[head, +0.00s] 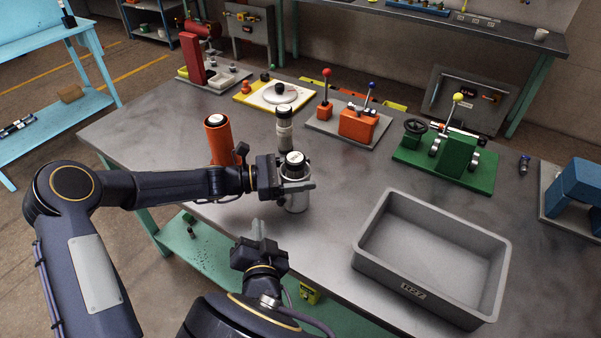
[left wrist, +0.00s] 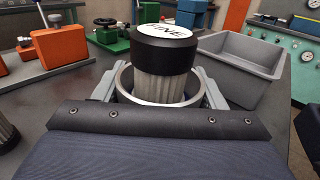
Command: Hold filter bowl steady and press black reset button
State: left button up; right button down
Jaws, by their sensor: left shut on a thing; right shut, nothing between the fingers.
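The silver filter bowl (head: 297,204) stands upright on the grey bench. A pleated filter element with a black cap (head: 295,160) sits in its open top. In the left wrist view the cap (left wrist: 166,50) reads "FINE" and the bowl rim (left wrist: 124,82) shows around the element. My left gripper (head: 297,186) is shut on the bowl, with one finger on each side in the left wrist view (left wrist: 162,90). My right gripper (head: 258,228) is shut and empty, below and left of the bowl near the bench's front edge. I cannot clearly identify a black reset button.
An orange cylinder (head: 219,146) and another black-capped filter (head: 284,132) stand close behind the bowl. A grey bin (head: 372,238) is at right. Lever fixtures (head: 358,128) and a green valve block (head: 457,155) stand farther back. Bench between bowl and bin is clear.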

jog(key=shift+s, duration=0.1)
pick_arm(q)
jog(key=o, duration=1.2)
